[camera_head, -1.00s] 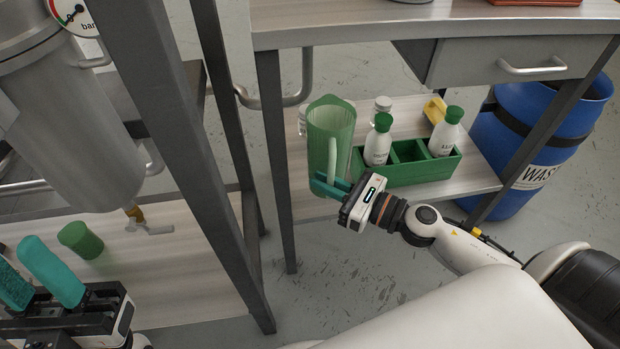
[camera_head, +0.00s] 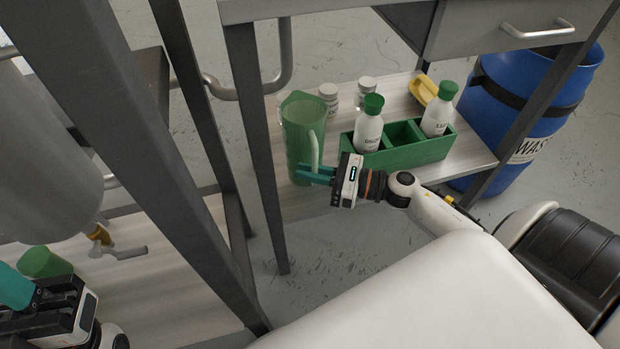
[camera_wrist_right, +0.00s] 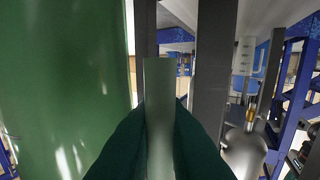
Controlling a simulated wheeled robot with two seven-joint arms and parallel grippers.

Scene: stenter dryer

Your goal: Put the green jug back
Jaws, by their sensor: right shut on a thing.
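The green jug (camera_head: 303,137) is a tall translucent jug with a pale handle. It stands upright at the left end of the lower shelf (camera_head: 470,160), or just above it; I cannot tell whether it touches. My right gripper (camera_head: 318,174) is shut on the jug's handle, low on its right side. In the right wrist view the handle (camera_wrist_right: 160,115) lies between the teal fingers and the jug's green wall (camera_wrist_right: 65,90) fills the left. My left gripper (camera_head: 20,290) is partly cut off at the lower left, and only one teal finger shows clearly.
A green caddy (camera_head: 405,152) with two green-capped bottles stands right of the jug. Small white jars (camera_head: 328,95) and a yellow object (camera_head: 424,88) are behind. A table leg (camera_head: 258,150) is close on the left. A blue waste barrel (camera_head: 525,100) is at right.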

